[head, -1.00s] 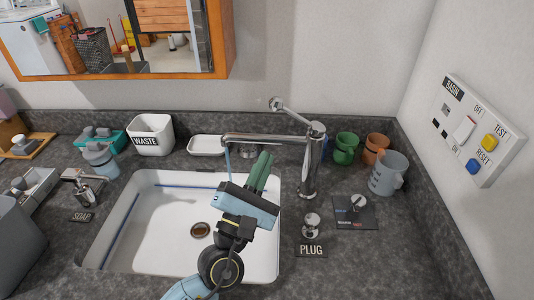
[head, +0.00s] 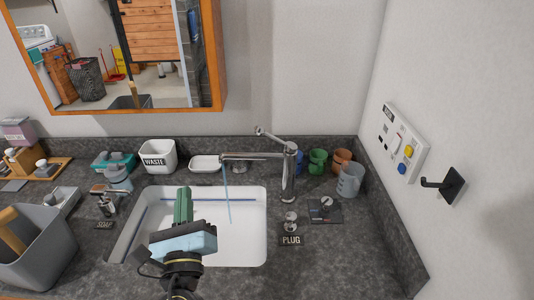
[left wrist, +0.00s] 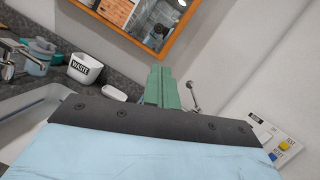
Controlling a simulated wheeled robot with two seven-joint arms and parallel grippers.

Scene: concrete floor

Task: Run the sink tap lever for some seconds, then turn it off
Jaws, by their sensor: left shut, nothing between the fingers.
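The chrome sink tap (head: 288,178) stands at the right back of the white basin (head: 245,240), its spout pointing left over it. Its lever (head: 272,138) slants up and left from the top of the tap. A thin blue stream of water (head: 227,195) falls from the spout into the basin. My left gripper (head: 184,190) is over the left part of the basin, green fingers shut and empty, apart from the tap. In the left wrist view the fingers (left wrist: 160,84) point up, with the lever (left wrist: 194,95) just right of them in the picture. My right gripper is out of view.
A white waste bin (head: 158,160), cups (head: 318,160) and a grey jug (head: 350,180) stand along the back counter. A plug knob (head: 291,222) is right of the basin. A wall panel (head: 402,143) and a black hook (head: 445,185) are on the right wall.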

